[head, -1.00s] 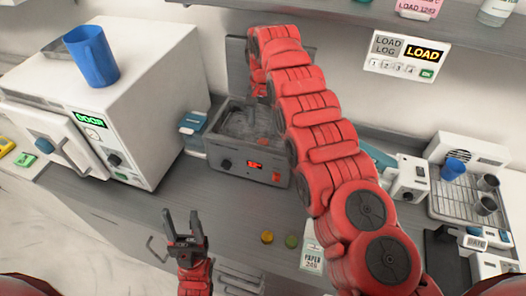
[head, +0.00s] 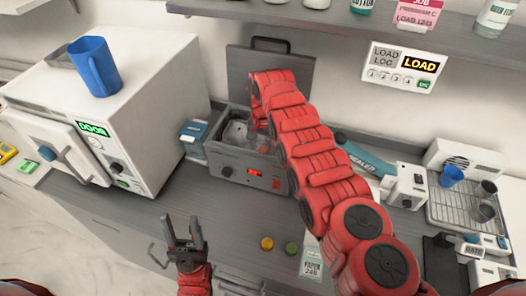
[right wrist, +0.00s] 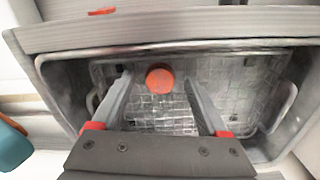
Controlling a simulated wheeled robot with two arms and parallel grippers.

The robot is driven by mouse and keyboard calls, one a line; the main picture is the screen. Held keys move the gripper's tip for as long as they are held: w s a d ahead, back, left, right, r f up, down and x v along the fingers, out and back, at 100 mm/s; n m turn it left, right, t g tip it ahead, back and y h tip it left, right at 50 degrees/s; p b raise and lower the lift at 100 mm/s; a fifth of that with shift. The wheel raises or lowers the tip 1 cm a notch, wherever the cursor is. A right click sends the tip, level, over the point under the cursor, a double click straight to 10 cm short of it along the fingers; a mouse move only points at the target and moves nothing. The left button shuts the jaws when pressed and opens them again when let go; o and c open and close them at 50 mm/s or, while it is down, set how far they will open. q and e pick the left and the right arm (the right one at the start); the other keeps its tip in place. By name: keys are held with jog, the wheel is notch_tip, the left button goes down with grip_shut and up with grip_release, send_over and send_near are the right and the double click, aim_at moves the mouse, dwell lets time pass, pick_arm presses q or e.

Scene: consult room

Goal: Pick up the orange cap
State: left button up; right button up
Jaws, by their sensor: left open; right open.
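The orange cap (right wrist: 160,79) is a round disc in the right wrist view, in the metal basket of the open tank (head: 240,172). My right gripper (right wrist: 158,84) is open, with the cap showing between its fingertips and no visible contact. How far the tips are above the cap I cannot tell. In the head view my right arm hides the right gripper and the cap. My left gripper (head: 183,219) is open and empty, low in front of the counter.
The tank's raised lid (head: 240,75) stands behind it. A white machine (head: 150,80) with a blue jug (head: 95,68) is at left. A yellow-orange disc (head: 267,243) and a green disc (head: 291,248) lie on the counter. A drying rack (head: 462,205) stands at right.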

grip_shut()
dwell(0.3)
jog(key=shift+r, duration=0.1)
